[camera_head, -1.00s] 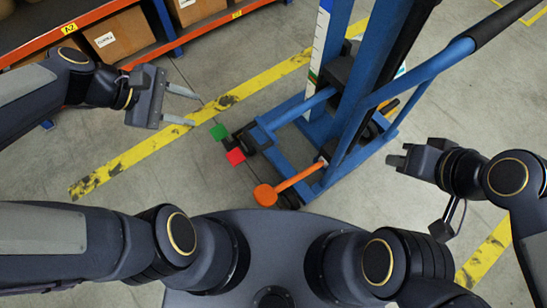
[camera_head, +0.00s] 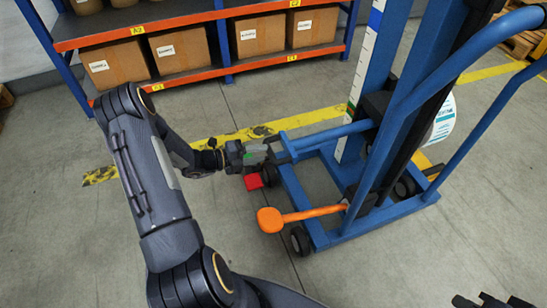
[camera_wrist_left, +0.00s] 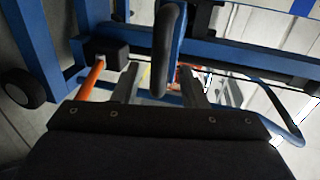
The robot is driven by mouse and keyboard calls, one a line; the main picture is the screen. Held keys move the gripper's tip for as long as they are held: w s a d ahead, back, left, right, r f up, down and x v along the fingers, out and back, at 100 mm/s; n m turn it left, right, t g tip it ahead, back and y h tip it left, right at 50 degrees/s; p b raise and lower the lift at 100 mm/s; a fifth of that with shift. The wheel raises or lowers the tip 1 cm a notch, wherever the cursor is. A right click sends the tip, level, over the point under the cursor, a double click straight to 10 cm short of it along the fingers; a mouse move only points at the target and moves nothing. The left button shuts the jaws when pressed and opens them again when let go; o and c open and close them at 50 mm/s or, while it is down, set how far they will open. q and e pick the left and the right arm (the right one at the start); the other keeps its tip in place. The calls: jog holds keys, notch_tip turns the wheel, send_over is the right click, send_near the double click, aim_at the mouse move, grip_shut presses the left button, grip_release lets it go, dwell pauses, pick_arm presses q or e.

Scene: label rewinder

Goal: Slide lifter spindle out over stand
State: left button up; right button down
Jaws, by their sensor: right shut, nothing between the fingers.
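The blue lifter (camera_head: 395,110) stands at the right in the head view. Its blue spindle (camera_head: 335,133) sticks out to the left from the dark carriage on the mast. My left gripper (camera_head: 283,153) is at the free end of the spindle. In the left wrist view its fingers (camera_wrist_left: 158,88) are apart, with a dark rounded bar (camera_wrist_left: 168,50) showing between them; I cannot tell whether they touch it. My right gripper (camera_head: 492,302) shows only in part at the bottom right edge, shut and empty. No separate stand can be made out.
An orange lever (camera_head: 270,219) sticks out from the lifter's base near a black wheel (camera_head: 300,240). A red block (camera_head: 253,182) is low beside the base. A shelf rack (camera_head: 190,75) with boxes stands behind. Floor at the lower middle is clear.

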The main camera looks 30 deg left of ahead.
aim_at(270, 152)
pick_arm(q)
jog(key=shift+b+x, duration=0.5)
jog(key=shift+x, duration=1.75)
jog(key=shift+c, duration=0.5)
grip_shut()
